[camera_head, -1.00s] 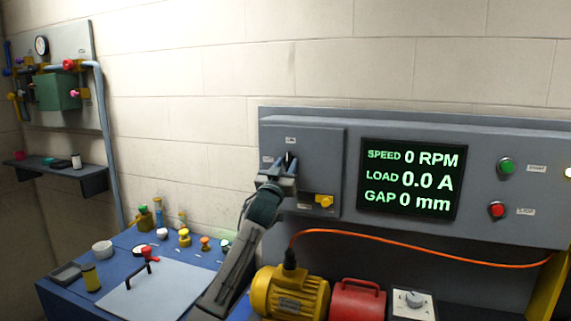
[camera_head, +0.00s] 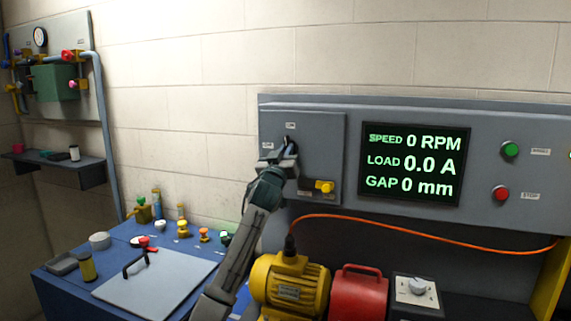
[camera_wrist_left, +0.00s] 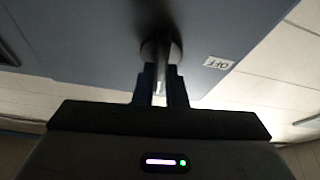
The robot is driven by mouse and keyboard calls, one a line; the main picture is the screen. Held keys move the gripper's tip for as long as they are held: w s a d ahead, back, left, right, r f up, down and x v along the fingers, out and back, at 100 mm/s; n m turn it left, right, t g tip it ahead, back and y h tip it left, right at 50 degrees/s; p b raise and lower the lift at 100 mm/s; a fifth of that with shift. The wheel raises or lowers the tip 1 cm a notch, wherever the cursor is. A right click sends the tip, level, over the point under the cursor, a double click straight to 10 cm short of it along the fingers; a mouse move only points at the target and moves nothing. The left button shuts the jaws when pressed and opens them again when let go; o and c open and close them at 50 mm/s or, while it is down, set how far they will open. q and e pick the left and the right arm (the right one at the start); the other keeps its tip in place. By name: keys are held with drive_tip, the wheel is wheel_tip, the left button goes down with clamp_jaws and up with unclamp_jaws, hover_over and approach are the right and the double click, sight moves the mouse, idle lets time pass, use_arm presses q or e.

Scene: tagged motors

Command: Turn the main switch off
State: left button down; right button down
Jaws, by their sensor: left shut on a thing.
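The main switch is a dark lever (camera_head: 288,143) on the grey cabinet door (camera_head: 325,140), with small labels above and to its left. In the left wrist view its handle (camera_wrist_left: 174,50) comes out of a round hub and runs between my fingers. A label reading OFF (camera_wrist_left: 218,62) appears upside down beside the hub. My left gripper (camera_head: 287,157) is at the switch, and its fingers (camera_wrist_left: 160,88) are shut on the handle. The gripper partly hides the lever in the head view, so its exact angle is hard to tell. My right gripper is not in view.
A yellow latch (camera_head: 324,187) sits just right below the switch. The display (camera_head: 415,163) reads 0 RPM. Green (camera_head: 510,149) and red (camera_head: 501,193) buttons are farther right. A yellow motor (camera_head: 290,285) and red box (camera_head: 358,293) stand below, near my left arm.

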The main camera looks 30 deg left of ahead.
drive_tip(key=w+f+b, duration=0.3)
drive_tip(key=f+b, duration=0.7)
use_arm(q)
drive_tip(key=shift+d+n+g+y+b, duration=0.1)
drive_tip(key=shift+n+g+y+b, duration=0.8)
drive_tip(key=shift+n, duration=2.4)
drive_tip(key=shift+a+n+g+y+b, duration=0.1)
drive_tip(key=shift+n+g+y+b, duration=0.35)
drive_tip(key=shift+n+g+b, duration=1.85)
drive_tip(key=shift+d+n+g+y+p, duration=0.15)
drive_tip(key=shift+n+y, duration=0.5)
drive_tip(key=shift+n, duration=3.65)
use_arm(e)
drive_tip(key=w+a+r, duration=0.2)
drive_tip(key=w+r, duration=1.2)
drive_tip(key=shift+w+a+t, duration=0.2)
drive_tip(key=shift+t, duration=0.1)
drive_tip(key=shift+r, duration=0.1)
use_arm(q)
drive_tip(key=c, duration=1.5)
unclamp_jaws()
